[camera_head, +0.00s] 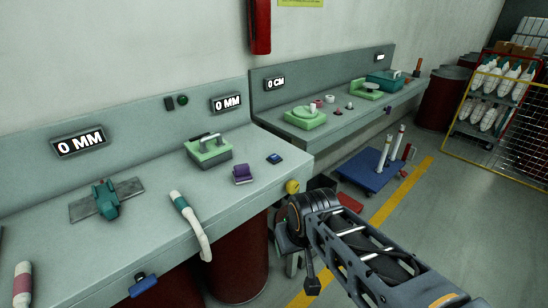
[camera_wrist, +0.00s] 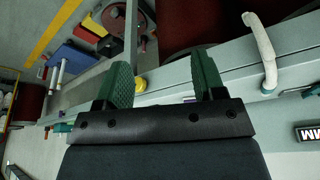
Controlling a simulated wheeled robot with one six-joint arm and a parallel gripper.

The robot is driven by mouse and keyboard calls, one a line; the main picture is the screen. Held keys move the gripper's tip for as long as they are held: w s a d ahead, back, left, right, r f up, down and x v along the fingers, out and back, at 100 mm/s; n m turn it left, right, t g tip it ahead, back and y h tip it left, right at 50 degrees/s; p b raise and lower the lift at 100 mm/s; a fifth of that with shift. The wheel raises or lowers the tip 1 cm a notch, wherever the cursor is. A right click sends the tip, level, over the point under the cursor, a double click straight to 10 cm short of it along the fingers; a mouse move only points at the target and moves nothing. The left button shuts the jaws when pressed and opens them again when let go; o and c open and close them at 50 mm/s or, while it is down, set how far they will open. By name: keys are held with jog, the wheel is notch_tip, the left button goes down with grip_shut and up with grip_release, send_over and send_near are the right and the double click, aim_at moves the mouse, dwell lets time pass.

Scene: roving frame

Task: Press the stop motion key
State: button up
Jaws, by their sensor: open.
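No label in view reads as the stop motion key, so I cannot tell which control it is. On the near bench are a small blue key (camera_head: 274,158), a purple rocker-like piece (camera_head: 243,173) and a yellow round knob (camera_head: 292,186) on the right end of the front edge. A dark green round button (camera_head: 182,100) is on the back panel. In the wrist view my gripper (camera_wrist: 163,78) is open and empty, its green fingers apart. The yellow knob (camera_wrist: 140,84) shows beyond them, near the left finger. In the head view the arm stands in front of the bench's right end.
The near bench (camera_head: 110,243) also carries a green block with a handle (camera_head: 208,150), a teal clamp (camera_head: 106,199) and a white curved handle (camera_head: 190,225) overhanging the edge. A second bench (camera_head: 345,122) stands behind. A blue cart (camera_head: 373,170) and yellow mesh cage (camera_head: 487,130) are right.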

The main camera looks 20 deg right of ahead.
grip_shut()
dwell(0.4)
dwell(0.9)
